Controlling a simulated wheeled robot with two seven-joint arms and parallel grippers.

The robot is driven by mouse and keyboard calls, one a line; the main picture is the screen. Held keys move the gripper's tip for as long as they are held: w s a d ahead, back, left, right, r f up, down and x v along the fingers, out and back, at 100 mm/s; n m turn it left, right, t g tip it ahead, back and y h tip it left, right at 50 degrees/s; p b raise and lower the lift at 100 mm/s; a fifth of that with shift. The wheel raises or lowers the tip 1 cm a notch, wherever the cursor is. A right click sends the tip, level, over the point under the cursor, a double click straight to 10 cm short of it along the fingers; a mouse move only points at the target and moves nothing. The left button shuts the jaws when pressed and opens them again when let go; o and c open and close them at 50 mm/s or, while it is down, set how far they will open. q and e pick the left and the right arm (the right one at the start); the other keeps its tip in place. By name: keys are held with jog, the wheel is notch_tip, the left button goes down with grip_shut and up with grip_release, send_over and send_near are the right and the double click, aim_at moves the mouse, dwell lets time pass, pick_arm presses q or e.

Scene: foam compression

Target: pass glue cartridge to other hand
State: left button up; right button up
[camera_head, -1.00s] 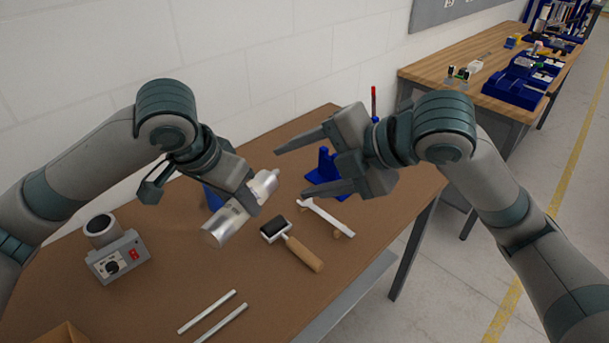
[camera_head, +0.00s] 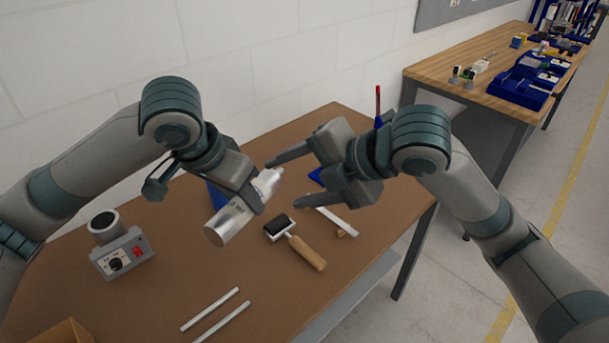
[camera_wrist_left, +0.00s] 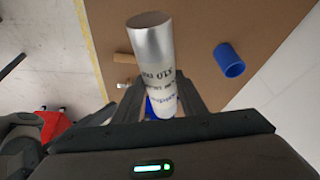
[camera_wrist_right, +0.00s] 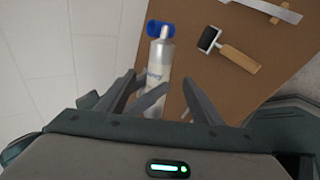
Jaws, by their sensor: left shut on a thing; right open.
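The glue cartridge (camera_head: 228,224) is a silver cylinder with a narrower pale end, held tilted above the table. My left gripper (camera_head: 254,200) is shut around its body toward the narrow end. The cartridge's silver end points up in the left wrist view (camera_wrist_left: 152,45), with printed text nearer the fingers. My right gripper (camera_head: 284,182) is open, its fingers on either side of the space just beyond the narrow end, with no clear contact. In the right wrist view the cartridge (camera_wrist_right: 156,70) appears between the open fingers, with a left finger across it.
A brown table (camera_head: 160,300) lies below. A white wall stands behind.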

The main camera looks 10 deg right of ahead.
aim_at(266, 189)
jog(key=x, duration=0.8)
jog(key=shift+w+a+f, duration=0.1)
jog(key=shift+c, duration=0.7)
jog(key=c, duration=1)
pick_arm(q)
jog(key=o, duration=1.4)
pick_arm(e)
jog(key=c, duration=0.3)
pick_arm(q)
jog(key=shift+o, duration=0.2)
jog(key=shift+r, duration=0.1)
jog(key=v, duration=1.2)
